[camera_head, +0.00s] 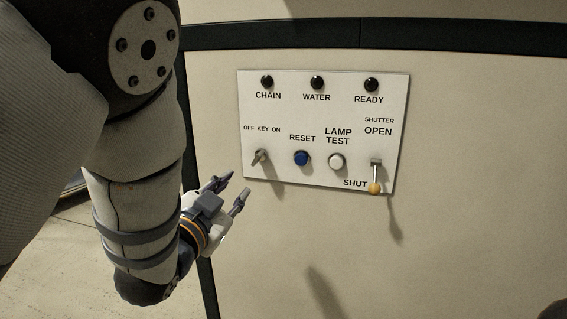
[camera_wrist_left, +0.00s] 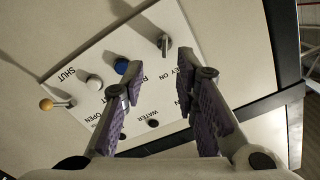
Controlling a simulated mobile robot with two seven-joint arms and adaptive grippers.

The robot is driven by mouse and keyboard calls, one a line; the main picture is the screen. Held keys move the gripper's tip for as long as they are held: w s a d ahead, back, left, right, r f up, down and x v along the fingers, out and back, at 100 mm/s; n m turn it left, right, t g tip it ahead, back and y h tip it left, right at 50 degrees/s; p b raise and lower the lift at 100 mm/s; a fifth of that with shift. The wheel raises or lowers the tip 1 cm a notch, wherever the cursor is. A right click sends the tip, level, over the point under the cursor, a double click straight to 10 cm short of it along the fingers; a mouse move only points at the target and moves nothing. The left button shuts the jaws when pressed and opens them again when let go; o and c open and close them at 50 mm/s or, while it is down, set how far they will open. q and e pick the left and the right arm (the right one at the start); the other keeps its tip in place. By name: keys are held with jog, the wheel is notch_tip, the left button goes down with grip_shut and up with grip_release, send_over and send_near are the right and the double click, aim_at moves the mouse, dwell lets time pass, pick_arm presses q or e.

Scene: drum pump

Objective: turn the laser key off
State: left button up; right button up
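The laser key (camera_head: 259,156) is a small grey metal key switch at the left of a white control panel (camera_head: 220,0)-free area is not marked here; it sits under the label OFF KEY ON. Its exact turn is hard to tell, but its upper end leans slightly right in the head view. My left gripper (camera_head: 238,184) is open and empty, below and left of the key, apart from it. In the left wrist view the key (camera_wrist_left: 164,43) stands just beyond and between the fingertips of the open left gripper (camera_wrist_left: 158,62). My right gripper is not in view.
The panel (camera_head: 290,115) also bears a blue RESET button (camera_head: 301,158), a white LAMP TEST button (camera_head: 336,161) and a shutter lever (camera_head: 375,187) pointing down at SHUT. Three lamps along the top look dark. The cabinet face (camera_head: 460,200) around the panel is clear.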

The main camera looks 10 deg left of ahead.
aim_at(256, 160)
pick_arm(q)
jog(key=w, duration=0.4)
jog(key=w+b, duration=0.1)
jog(key=w, duration=0.2)
jog(key=w+r, duration=0.1)
jog(key=w, duration=0.3)
jog(key=shift+w+d, duration=0.3)
jog(key=shift+d, duration=0.05)
jog(key=shift+w+r, duration=0.15)
jog(key=shift+w, duration=0.15)
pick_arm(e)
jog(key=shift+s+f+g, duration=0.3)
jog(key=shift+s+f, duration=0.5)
pick_arm(q)
jog(key=shift+c, duration=0.4)
grip_shut()
